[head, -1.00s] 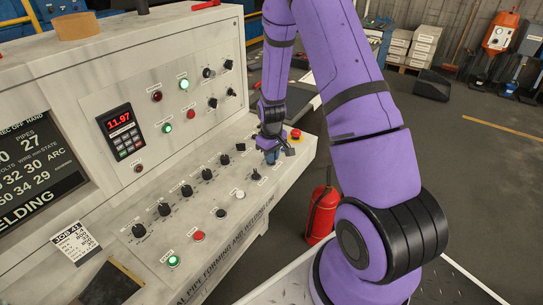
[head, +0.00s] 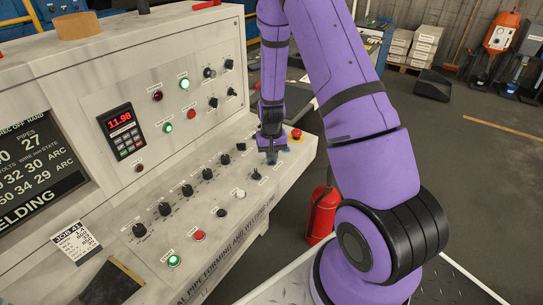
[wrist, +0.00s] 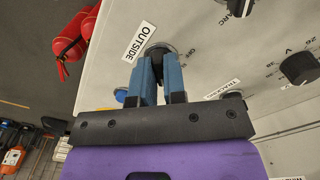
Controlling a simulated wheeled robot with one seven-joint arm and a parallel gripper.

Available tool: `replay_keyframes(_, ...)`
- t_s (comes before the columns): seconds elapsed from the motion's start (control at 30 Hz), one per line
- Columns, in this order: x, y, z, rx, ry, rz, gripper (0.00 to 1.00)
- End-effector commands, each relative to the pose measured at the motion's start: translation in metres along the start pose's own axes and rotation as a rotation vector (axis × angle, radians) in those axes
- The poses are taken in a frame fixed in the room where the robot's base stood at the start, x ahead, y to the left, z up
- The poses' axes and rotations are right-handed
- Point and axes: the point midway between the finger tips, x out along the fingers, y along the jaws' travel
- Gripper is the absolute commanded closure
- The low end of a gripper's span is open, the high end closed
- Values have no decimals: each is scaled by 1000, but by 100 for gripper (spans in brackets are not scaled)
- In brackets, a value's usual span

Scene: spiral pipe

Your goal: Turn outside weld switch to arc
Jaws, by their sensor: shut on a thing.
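The outside weld switch (wrist: 159,47) is a dark knob on a round base beside the label "OUTSIDE" in the wrist view. The blue fingers of my gripper (wrist: 158,82) are shut on it and cover part of it. In the head view my gripper (head: 271,158) points down at the far right end of the sloped panel and hides the switch. I cannot read which position the switch points to. An "ARC" label (wrist: 240,8) shows near another knob at the top of the wrist view.
A red emergency button (head: 296,134) stands just right of my gripper. A small black switch (head: 256,174) is close by, with a row of black knobs (head: 186,190) to the left. A red extinguisher (head: 321,213) stands beside the console.

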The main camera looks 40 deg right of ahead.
Motion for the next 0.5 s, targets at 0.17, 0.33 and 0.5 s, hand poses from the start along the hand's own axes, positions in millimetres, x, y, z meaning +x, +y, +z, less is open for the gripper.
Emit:
replay_keyframes(0.17,0,0,0,9,0,0,100)
replay_keyframes(0.33,0,0,0,9,0,0,100)
replay_keyframes(0.5,0,0,0,9,0,0,68)
